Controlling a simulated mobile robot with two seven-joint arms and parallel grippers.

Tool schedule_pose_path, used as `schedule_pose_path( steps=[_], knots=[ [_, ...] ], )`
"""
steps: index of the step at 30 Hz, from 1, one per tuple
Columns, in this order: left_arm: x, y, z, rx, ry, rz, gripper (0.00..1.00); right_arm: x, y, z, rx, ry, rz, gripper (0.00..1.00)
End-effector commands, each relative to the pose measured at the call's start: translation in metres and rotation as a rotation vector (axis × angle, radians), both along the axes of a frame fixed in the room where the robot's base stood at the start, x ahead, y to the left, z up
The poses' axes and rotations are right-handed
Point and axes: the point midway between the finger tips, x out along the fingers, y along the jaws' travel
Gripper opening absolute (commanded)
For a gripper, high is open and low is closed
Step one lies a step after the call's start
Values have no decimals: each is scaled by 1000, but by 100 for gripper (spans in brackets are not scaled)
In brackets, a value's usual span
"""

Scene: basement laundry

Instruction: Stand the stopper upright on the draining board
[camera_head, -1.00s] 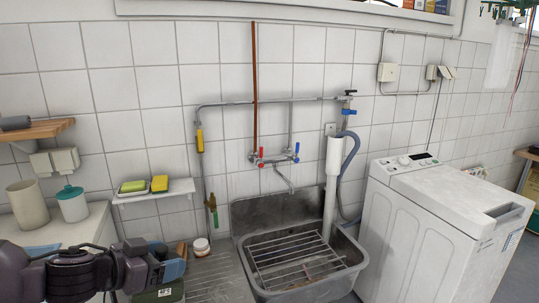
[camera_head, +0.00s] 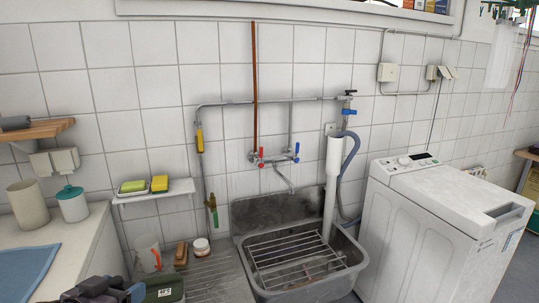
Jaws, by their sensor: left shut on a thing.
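My left gripper (camera_head: 122,293) is at the bottom edge, left of centre, largely cut off by the frame. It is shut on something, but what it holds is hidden. I cannot make out the stopper anywhere in this view. The grey ribbed draining board (camera_head: 216,283) lies left of the sink (camera_head: 243,272). The gripper is left of the board, with a dark green box (camera_head: 166,290) between them. My right gripper is not in view.
A white cup with a red mark (camera_head: 148,254), a brown brush or block (camera_head: 181,254) and a small white-lidded jar (camera_head: 201,247) stand along the back wall. A wire rack (camera_head: 290,250) covers the sink. The middle of the board looks clear.

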Motion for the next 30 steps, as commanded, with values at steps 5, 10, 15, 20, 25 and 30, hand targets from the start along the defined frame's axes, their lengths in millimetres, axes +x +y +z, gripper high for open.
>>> schedule_pose_path(
  steps=[5,10,15,20,25,30],
  knots=[
    [-18,15,-13,-1,2,71,47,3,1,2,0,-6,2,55],
    [-33,26,-22,-1,2,116,47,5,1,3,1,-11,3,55],
    [-40,21,-28,-4,-1,136,47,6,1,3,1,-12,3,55],
    [-40,3,-32,-5,-2,142,47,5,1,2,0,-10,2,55],
    [-41,-22,-36,-8,-2,149,47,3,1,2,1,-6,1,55],
    [-41,-51,-38,-8,-2,159,47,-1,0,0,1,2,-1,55]
  ],
)
